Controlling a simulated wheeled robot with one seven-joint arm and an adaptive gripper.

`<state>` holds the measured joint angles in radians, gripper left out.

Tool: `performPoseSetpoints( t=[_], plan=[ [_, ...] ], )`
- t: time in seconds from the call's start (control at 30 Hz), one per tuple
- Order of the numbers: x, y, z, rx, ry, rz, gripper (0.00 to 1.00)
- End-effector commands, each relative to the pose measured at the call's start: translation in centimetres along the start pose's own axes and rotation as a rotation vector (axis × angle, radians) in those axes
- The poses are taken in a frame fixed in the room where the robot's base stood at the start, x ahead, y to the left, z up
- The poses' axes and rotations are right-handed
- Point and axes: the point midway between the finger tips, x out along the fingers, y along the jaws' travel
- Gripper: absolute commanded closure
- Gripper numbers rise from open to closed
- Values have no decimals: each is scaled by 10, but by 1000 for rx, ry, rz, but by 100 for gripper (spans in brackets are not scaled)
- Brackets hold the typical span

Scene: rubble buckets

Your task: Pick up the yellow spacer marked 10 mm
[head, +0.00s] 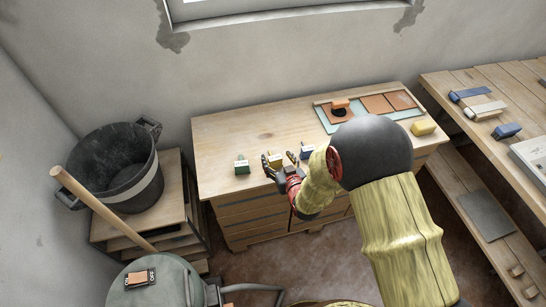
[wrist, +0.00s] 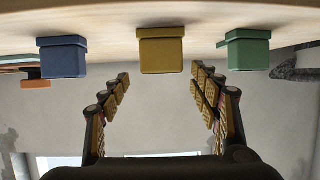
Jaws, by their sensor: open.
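The yellow spacer (head: 276,160) is a small block with a wider cap, standing on the wooden workbench between a green spacer (head: 242,166) and a blue spacer (head: 307,152). In the wrist view the yellow spacer (wrist: 162,52) is centred ahead of my gripper (wrist: 160,78), with blue (wrist: 63,57) and green (wrist: 246,50) to either side. My gripper (head: 279,162) is open and empty, its fingers spread on either side of the line to the yellow spacer. The fingertips appear just short of it. No marking is readable.
A yellow block (head: 423,127) sits at the bench's right end, near a teal mat (head: 348,122) with orange-brown tiles. A black bucket (head: 112,172) stands at left. A second bench (head: 490,88) with blocks is at right. The bench left of green is clear.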

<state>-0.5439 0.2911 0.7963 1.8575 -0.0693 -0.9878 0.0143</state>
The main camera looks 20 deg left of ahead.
Motion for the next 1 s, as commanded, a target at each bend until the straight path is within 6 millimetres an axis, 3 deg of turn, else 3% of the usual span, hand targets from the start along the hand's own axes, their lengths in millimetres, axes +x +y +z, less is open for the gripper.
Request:
performPoseSetpoints(
  t=[0.37, 0.67, 0.9, 1.0],
  plan=[
    [32, -1, 6, 0, -5, 0, 38],
    [72, -2, 8, 1, -6, 2, 38],
    [74, -2, 7, 1, -6, 2, 38],
    [74, -2, 7, 1, -6, 1, 43]
  ],
)
